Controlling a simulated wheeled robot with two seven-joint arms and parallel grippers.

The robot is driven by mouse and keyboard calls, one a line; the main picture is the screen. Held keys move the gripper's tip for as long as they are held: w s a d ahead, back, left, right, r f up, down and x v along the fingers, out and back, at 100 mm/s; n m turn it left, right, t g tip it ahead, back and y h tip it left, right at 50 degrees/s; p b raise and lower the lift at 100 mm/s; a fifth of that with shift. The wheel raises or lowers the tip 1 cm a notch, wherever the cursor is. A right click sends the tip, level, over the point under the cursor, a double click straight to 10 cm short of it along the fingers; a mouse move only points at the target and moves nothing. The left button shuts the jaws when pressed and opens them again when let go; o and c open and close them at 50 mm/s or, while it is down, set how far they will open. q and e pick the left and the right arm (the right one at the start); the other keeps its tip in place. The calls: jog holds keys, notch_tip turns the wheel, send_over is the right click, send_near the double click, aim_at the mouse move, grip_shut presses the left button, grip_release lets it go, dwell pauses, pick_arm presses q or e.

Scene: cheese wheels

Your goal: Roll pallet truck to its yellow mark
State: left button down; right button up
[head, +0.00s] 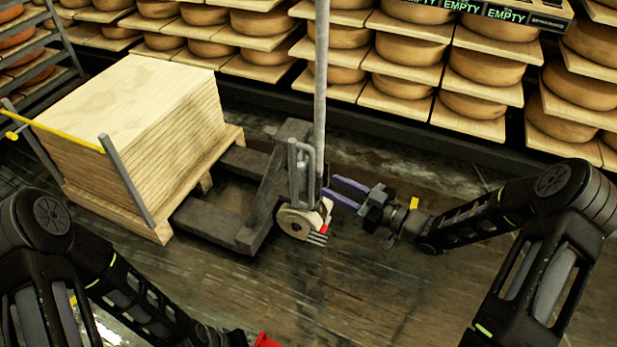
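The dark pallet truck (271,192) stands on the floor in the middle of the head view. Its forks point left toward a wooden pallet (150,225) stacked with boards (125,95). A tall grey pole (321,80) rises at the truck's right end, above a pale wheel (297,220). My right gripper (334,190) has two purple fingers, spread apart, close beside the truck's right end; I cannot tell if they touch it. My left gripper is at the bottom edge, mostly cut off, and its fingers cannot be made out. I see no clear yellow floor mark.
Shelves of cheese wheels (400,85) on boards line the back, with "EMPTY" labels (505,14) at top right. A rack (50,55) stands at top left. A yellow bar (52,125) on grey posts borders the board stack. A red object (266,341) shows at the bottom edge. Front centre floor is clear.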

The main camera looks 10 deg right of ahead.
aim_at(314, 178)
jog(key=b+x, duration=0.1)
jog(key=x, duration=0.5)
jog(key=shift+w+a+f+b, duration=0.15)
jog(key=shift+w+a+b, duration=0.1)
jog(key=shift+b, duration=0.15)
jog(key=shift+w+a, duration=0.35)
grip_shut()
dwell(0.8)
